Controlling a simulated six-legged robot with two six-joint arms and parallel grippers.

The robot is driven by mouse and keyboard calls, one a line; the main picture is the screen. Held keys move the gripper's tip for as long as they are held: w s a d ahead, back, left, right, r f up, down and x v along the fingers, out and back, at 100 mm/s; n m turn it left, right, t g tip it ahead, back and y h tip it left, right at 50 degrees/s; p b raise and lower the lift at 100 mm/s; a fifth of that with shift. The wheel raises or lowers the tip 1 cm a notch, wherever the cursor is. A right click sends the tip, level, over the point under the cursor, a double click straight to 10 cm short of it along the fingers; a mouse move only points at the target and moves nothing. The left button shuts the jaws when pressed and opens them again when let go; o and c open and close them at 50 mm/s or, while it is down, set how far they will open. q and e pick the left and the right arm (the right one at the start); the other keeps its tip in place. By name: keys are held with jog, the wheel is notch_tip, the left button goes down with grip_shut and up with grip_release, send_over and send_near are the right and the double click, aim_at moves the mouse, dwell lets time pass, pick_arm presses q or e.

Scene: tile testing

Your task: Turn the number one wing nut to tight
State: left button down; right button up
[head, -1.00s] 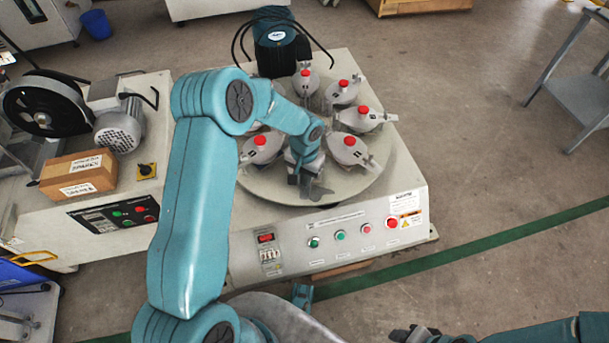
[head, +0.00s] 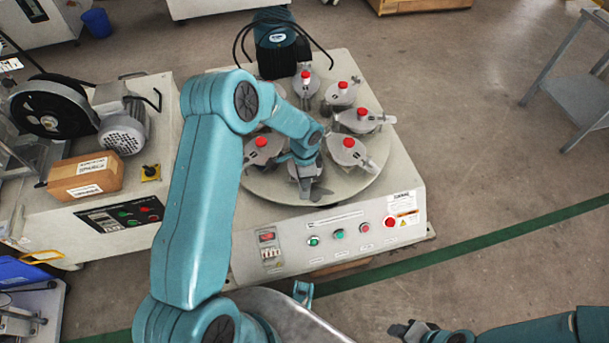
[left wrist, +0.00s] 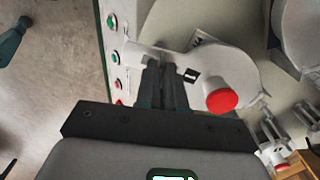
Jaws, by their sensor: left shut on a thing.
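The round turntable (head: 262,188) of the tile tester carries several grey clamp fixtures with red knobs and wing-shaped metal parts. My left gripper (head: 305,186) is at the front fixture, nearest the control panel. In the left wrist view, my left gripper (left wrist: 168,72) has its fingers close together around part of a pale wing nut (left wrist: 150,52), on the panel side of a fixture with a red knob (left wrist: 221,101). A black label on this fixture (left wrist: 190,75) is too small to read. My fingers hide part of the nut. My right gripper (head: 408,331) is low at the right, away from the machine; its jaws are unclear.
The machine's front panel (head: 335,235) has several buttons. A blue-green motor (head: 275,40) with black cables stands behind the turntable. A cardboard box (head: 86,177) rests on the machine at left. A grey metal table (head: 575,95) stands at right, with open floor between.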

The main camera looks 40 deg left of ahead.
pick_arm(q)
jog(key=shift+w+m+p, duration=0.1)
jog(key=shift+m+p, duration=0.2)
jog(key=shift+m, duration=0.8)
jog(key=c, duration=1.2)
grip_release()
jog(key=shift+c, duration=0.2)
notch_tip(320, 180, up, 16)
jog(key=p, duration=0.4)
jog(key=shift+r, duration=0.2)
